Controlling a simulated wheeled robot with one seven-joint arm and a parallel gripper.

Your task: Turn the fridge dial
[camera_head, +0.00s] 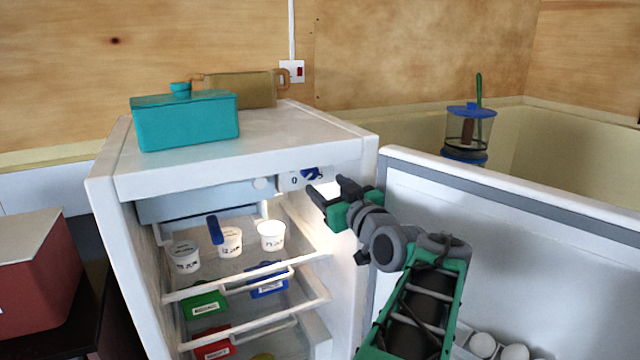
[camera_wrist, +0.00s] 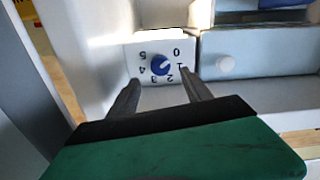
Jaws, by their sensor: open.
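The fridge dial (camera_head: 310,173) is a small blue knob on a white panel at the upper right inside the open fridge (camera_head: 350,150). In the wrist view the dial (camera_wrist: 159,65) sits among printed numbers from 0 to 5, seen upside down. A pale mark shows on its face, but its exact setting is hard to read. My gripper (camera_head: 327,188) is in front of the dial, open and empty. In the wrist view my gripper (camera_wrist: 162,80) has one finger on each side below the dial, apart from it.
The fridge door (camera_head: 520,235) stands open to the right of my arm. White tubs (camera_head: 186,258) and coloured boxes (camera_head: 204,300) sit on the shelves below. A freezer flap (camera_wrist: 260,52) is beside the dial panel. A teal pot (camera_head: 186,120) stands on top of the fridge.

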